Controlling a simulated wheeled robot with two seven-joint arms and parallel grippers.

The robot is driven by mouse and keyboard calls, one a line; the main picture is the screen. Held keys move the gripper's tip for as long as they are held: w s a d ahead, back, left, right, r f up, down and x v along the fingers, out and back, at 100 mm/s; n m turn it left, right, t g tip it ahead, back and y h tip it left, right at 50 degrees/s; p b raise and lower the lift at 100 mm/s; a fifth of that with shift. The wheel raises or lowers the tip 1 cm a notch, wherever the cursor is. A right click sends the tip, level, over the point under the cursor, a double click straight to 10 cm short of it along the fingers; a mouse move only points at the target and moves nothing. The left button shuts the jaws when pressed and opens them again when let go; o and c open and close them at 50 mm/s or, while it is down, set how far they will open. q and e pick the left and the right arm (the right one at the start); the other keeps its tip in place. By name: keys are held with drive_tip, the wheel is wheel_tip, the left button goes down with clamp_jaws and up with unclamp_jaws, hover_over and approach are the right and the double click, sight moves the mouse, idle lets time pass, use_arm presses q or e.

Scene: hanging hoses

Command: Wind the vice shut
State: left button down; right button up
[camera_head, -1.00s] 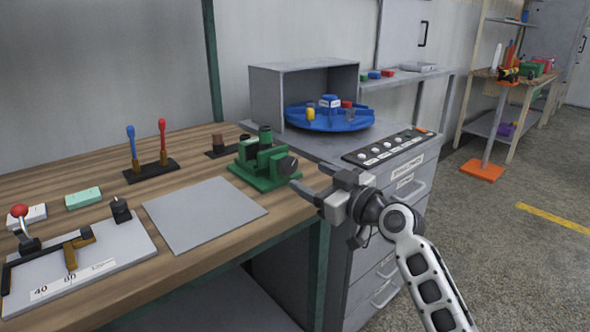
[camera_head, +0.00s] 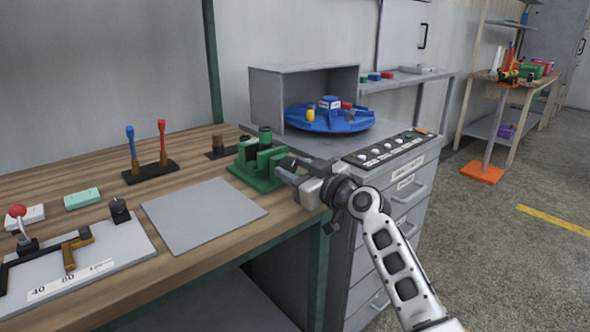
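The green vice (camera_head: 257,168) stands on the right end of the wooden bench, with a dark round knob on its right-hand side. A dark green cylindrical piece (camera_head: 265,135) shows at its top. My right gripper (camera_head: 290,168) comes in from the right at the vice's knob side. Its fingers look apart, one on the near side of the knob and one on the far side. The gripper partly hides the knob, and I cannot tell whether the fingers touch it. My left gripper is not in view.
A grey plate (camera_head: 204,213) lies on the bench left of the vice. A stand with blue and red tools (camera_head: 150,170) is behind it. A grey drawer cabinet (camera_head: 395,200), with a button panel (camera_head: 388,148) and a blue turntable (camera_head: 330,120) on top, stands close to the right.

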drive_tip(key=shift+m, duration=1.4)
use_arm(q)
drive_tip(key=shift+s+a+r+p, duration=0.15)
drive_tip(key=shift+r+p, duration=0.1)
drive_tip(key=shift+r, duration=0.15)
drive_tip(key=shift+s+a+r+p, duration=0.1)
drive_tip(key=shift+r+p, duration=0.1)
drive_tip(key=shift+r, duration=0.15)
use_arm(e)
drive_tip(key=shift+m, duration=1.9)
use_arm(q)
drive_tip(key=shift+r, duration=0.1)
use_arm(e)
drive_tip(key=shift+f, duration=0.1)
drive_tip(key=o, duration=1)
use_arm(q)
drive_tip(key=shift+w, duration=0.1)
use_arm(e)
drive_tip(key=shift+s+d, duration=0.1)
